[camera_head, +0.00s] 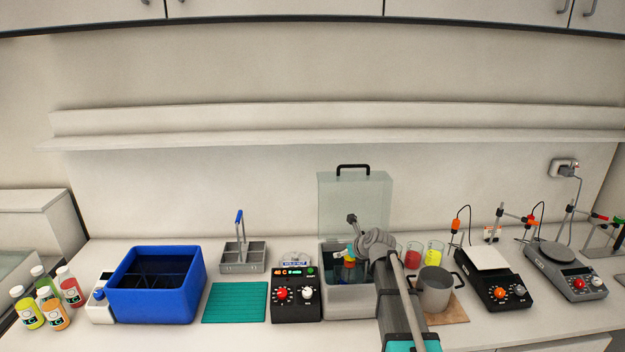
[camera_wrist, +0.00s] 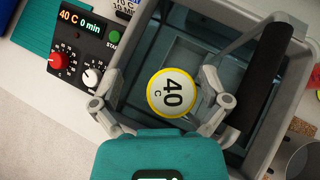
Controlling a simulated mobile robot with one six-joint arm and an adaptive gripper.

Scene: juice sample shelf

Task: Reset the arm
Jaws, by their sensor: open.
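My gripper (camera_wrist: 155,90) is open above the grey water bath. The round-topped item sits inside the bath (camera_wrist: 145,14). In the head view my arm reaches over the right side of the bath (camera_head: 347,306) and hides part of its inside, and the fingertips cannot be made out there.
The bath's clear lid (camera_head: 354,200) stands raised behind it. The controller (camera_head: 296,305) and teal mat (camera_head: 235,303) lie left, with a blue tub (camera_head: 155,308) beyond. A steel pot (camera_head: 435,292) and beakers (camera_head: 433,252) stand close on the right. A shelf (camera_head: 300,139) spans the wall above.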

